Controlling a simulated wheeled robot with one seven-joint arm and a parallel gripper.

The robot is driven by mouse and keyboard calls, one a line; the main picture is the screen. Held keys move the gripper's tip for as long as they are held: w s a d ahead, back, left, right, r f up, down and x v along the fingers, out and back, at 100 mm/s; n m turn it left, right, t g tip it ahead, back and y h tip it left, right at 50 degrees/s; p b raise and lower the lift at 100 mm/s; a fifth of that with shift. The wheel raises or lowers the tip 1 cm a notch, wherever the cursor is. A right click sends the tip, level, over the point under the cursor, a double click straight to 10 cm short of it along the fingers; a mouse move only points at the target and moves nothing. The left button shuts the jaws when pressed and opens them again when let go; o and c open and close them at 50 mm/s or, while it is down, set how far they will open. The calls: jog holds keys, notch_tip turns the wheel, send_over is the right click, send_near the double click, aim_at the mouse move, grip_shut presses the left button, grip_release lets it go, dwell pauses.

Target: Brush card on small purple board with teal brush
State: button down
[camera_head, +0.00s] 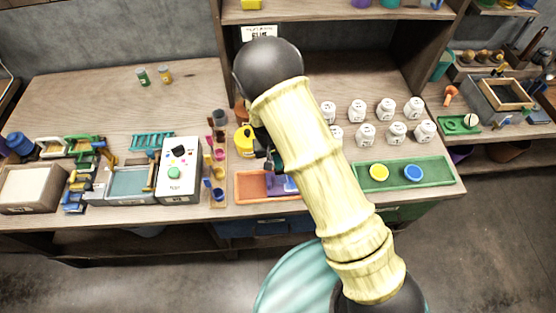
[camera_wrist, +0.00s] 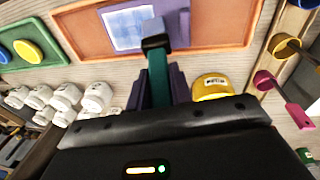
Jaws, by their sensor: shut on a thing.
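My gripper (camera_wrist: 160,88) is shut on the teal brush (camera_wrist: 157,75), whose teal handle runs up from between the jaws in the wrist view. The brush's dark head (camera_wrist: 155,42) lies over the purple board, close to the card's lower right edge; I cannot tell if it touches. The pale blue-white card (camera_wrist: 128,28) lies on the small purple board (camera_wrist: 178,30), inside an orange tray (camera_wrist: 232,30). In the head view the orange tray (camera_head: 249,187) and purple board (camera_head: 284,186) are partly hidden by my arm.
A yellow pot (camera_wrist: 211,87) stands beside the gripper. A rack of coloured scoops (camera_head: 217,170) stands left of the tray. Several white jars (camera_head: 365,133) and a green tray (camera_head: 440,172) with yellow and blue discs are on the right. A white box (camera_head: 180,185) stands further left.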

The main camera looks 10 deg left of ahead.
jog(key=shift+s+r+p, duration=0.1)
jog(key=shift+r+p, duration=1.5)
jog(key=shift+r, duration=1.25)
